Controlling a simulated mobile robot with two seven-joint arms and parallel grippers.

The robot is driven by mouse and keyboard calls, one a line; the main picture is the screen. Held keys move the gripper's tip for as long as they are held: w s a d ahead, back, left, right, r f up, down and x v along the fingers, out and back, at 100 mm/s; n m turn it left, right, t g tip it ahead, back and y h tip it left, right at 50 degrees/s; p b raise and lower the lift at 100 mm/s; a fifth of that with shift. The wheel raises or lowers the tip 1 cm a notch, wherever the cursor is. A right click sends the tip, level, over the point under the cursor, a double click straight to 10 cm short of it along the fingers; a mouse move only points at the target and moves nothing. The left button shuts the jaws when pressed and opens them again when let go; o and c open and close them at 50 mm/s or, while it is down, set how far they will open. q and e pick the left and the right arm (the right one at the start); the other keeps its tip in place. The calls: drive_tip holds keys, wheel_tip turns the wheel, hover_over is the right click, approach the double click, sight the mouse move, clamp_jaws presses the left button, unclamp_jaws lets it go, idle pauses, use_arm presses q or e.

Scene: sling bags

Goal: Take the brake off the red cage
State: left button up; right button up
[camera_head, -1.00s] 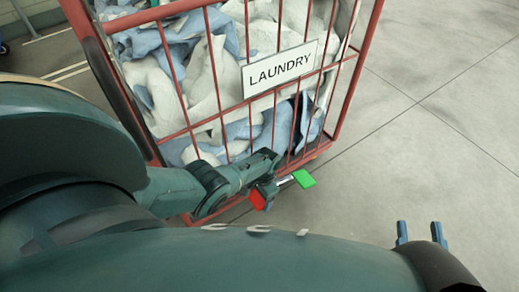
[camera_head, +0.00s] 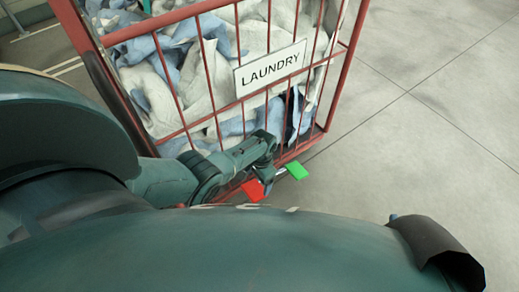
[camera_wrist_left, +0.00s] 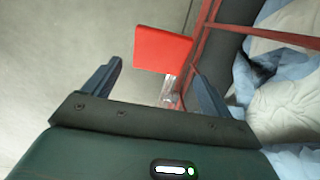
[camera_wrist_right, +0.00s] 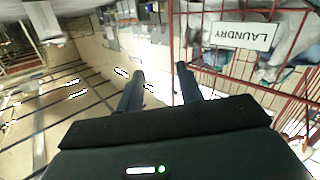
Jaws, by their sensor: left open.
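The red cage (camera_head: 183,88) is a wire cart full of white and blue cloth with a LAUNDRY sign (camera_head: 270,67). At its lower front edge are a red pedal (camera_head: 253,190) and a green pedal (camera_head: 293,170). My left gripper (camera_head: 264,170) is low beside the red pedal. In the left wrist view its fingers (camera_wrist_left: 157,78) are apart and empty. The red pedal (camera_wrist_left: 163,50) shows beyond the fingertips, between them; I cannot tell whether they touch.
Bare concrete floor (camera_head: 420,130) lies right of the cage. The cage's LAUNDRY sign also shows in the right wrist view (camera_wrist_right: 241,36). My own body hides the floor nearest me.

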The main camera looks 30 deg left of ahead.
use_arm(q)
wheel_tip(320, 180, up, 8)
drive_tip(key=p, duration=0.4)
drive_tip(key=shift+w+d, duration=0.2)
drive_tip(key=shift+w, duration=0.25)
use_arm(e)
drive_tip(key=shift+s+d+r+m+g+h, duration=0.75)
drive_tip(key=shift+r+m+g+h, duration=0.1)
drive_tip(key=shift+g, duration=0.35)
use_arm(q)
drive_tip(key=shift+f, duration=0.1)
use_arm(e)
drive_tip(key=shift+s, duration=0.1)
